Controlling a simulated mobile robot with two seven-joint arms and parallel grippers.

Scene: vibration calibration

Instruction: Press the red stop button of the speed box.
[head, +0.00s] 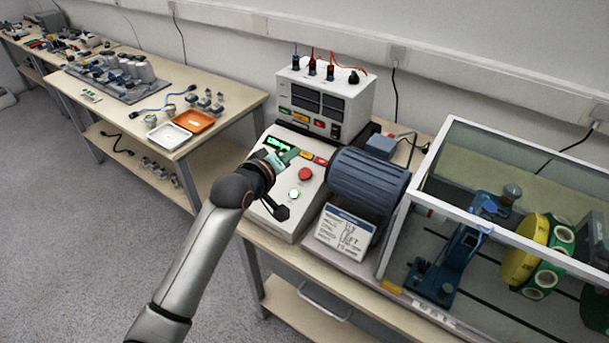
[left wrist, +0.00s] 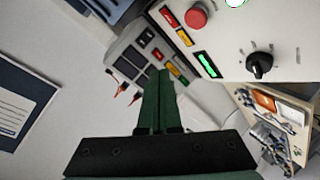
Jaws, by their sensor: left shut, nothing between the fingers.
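The speed box (head: 287,222) is a pale box with a sloping front panel on the bench. Its red stop button (head: 306,174) is a round cap on the panel, uncovered in the head view. The button also shows at the top of the left wrist view (left wrist: 196,17). A lit white button with a green ring (head: 294,194) sits below it. My left gripper (head: 290,155) is shut and empty, with its green fingers over the upper panel, left of and above the red button. In the left wrist view the fingertips (left wrist: 159,73) are apart from the button. My right gripper is out of view.
A grey ribbed motor (head: 369,181) stands close right of the box, with a label card (head: 344,232) in front. A unit with dark displays (head: 325,105) stands behind. A clear-walled guard (head: 446,150) is on the right. A black knob (left wrist: 260,65) sticks out of the panel.

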